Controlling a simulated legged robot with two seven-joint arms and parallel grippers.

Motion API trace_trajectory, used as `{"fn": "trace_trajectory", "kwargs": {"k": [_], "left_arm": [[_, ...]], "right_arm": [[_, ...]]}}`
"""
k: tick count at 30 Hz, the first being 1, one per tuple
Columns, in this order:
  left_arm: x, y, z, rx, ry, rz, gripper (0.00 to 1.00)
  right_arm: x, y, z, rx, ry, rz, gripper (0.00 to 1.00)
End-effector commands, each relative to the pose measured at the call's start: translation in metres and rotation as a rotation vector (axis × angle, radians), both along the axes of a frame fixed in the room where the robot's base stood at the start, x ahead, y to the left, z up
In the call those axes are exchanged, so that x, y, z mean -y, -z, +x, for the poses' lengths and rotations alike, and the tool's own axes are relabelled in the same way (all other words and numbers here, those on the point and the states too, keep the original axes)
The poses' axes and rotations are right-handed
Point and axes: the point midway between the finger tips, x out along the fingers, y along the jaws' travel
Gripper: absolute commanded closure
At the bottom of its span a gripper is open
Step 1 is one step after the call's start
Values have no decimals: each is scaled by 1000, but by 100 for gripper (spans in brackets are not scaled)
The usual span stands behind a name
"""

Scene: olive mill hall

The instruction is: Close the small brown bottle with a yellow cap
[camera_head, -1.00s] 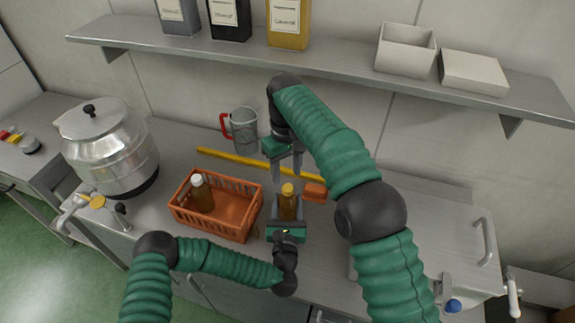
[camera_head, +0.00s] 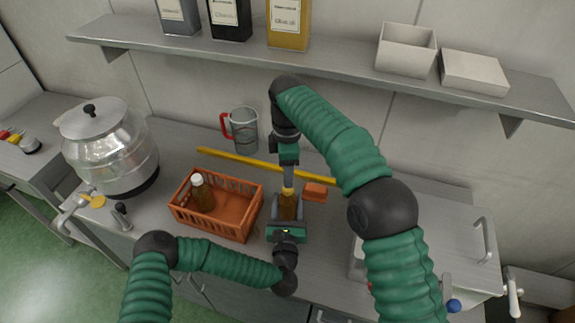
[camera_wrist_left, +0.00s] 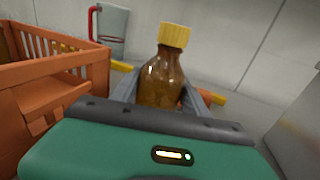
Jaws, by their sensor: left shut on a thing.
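A small brown bottle (camera_head: 287,208) stands upright with a yellow cap (camera_head: 287,191) on its neck. Bottle (camera_wrist_left: 161,82) and cap (camera_wrist_left: 174,35) also show in the left wrist view; I cannot tell how tight the cap is. My left gripper (camera_head: 287,219) is shut around the bottle's lower body, near the counter's front. My right gripper (camera_head: 288,184) points down from above, its fingertips lined up with the cap in the head view. Its fingers are seen edge-on, so their opening and any contact are unclear. It does not show in the left wrist view.
An orange crate (camera_head: 182,212) holding a white-capped brown bottle (camera_head: 202,194) stands left of my left gripper. An orange block (camera_head: 315,192) lies close right of the bottle. A yellow bar (camera_head: 240,161), a red-handled jug (camera_head: 245,130) and a shelf (camera_head: 330,75) are behind.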

Motion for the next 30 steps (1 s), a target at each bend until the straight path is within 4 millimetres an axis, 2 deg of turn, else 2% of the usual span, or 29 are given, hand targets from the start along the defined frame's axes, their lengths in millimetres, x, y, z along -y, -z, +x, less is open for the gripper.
{"fn": "trace_trajectory", "kwargs": {"k": [3, 9, 13, 21, 30], "left_arm": [[0, 0, 0, 1, 0, 0, 100], [0, 0, 0, 1, 0, 0, 100], [0, 0, 0, 1, 0, 0, 100], [0, 0, 0, 1, 0, 0, 100], [0, 0, 0, 1, 0, 0, 100]], "right_arm": [[1, 22, -1, -4, 1, -1, 53], [1, 51, 0, -1, 2, 0, 53], [1, 60, 0, 0, 2, 0, 53], [0, 61, 0, 1, 2, 0, 53], [0, 61, 0, 2, 2, 0, 92]]}}
